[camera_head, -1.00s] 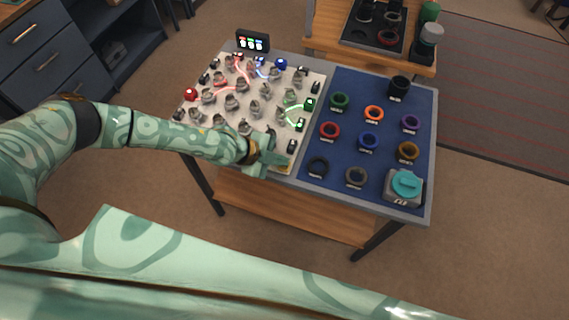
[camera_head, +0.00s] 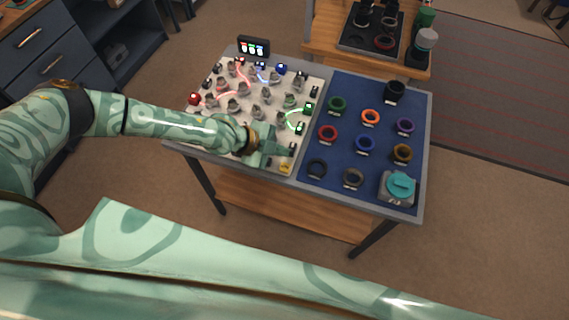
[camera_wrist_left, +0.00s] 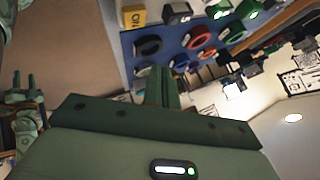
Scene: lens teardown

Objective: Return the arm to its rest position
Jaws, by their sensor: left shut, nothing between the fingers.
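My left arm comes in from the left in the head view. Its gripper (camera_head: 283,151) is over the front edge of the white board (camera_head: 305,83), near its right corner. The gripper is shut and empty; its closed fingers also show in the left wrist view (camera_wrist_left: 163,88). A small yellow item (camera_head: 286,167) lies just in front of the fingertips on the board. Whether the gripper touches the board cannot be told.
The board carries several grey parts and glowing lines. A blue mat (camera_head: 337,142) to the right holds several coloured rings and a teal-topped device (camera_head: 399,187). A small display (camera_head: 254,46) stands at the back. A wooden bench (camera_head: 325,38) with a dark tray (camera_head: 372,28) is behind. Floor in front is clear.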

